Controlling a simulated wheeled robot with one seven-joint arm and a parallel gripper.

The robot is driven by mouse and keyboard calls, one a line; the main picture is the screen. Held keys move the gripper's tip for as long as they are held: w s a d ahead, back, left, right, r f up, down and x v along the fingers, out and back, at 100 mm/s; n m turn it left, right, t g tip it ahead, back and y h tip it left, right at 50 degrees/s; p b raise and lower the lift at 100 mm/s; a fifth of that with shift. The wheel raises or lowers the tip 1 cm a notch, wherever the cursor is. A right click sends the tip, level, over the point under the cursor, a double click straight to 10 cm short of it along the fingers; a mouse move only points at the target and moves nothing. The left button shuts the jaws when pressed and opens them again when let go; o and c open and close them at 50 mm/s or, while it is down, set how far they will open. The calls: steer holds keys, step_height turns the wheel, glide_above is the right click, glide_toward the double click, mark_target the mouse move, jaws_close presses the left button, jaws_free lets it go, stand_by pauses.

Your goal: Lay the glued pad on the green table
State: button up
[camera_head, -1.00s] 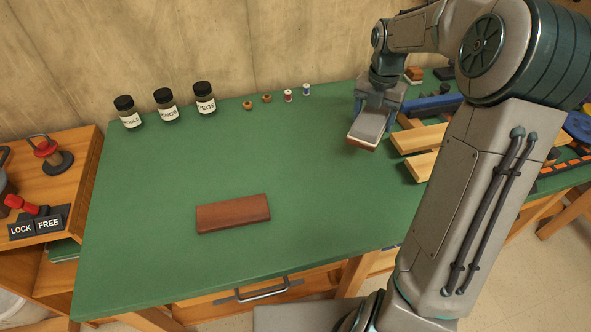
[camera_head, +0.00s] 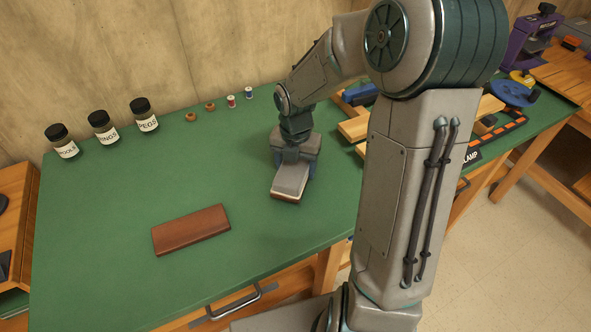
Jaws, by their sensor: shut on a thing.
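The pad (camera_head: 286,196) is a flat piece with a brown edge and a pale line along it, under the end of my gripper. My gripper (camera_head: 291,179) points down over the middle of the green table (camera_head: 120,270) and is shut on the pad. The fingers hide most of the pad. I cannot tell whether its underside touches the table. A reddish-brown slab (camera_head: 190,230) lies flat on the table to the left of my gripper, apart from it.
Three labelled jars (camera_head: 103,127) and several small spools (camera_head: 231,101) stand along the back. Wooden bars (camera_head: 354,131) lie right of my gripper, partly behind my arm. A purple device (camera_head: 530,38) stands far right. The table's left and front are mostly clear.

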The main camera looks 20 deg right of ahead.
steer(key=shift+f, duration=0.75)
steer(key=shift+f, duration=0.1)
steer(key=o, duration=1.1)
steer(key=shift+c, duration=0.2)
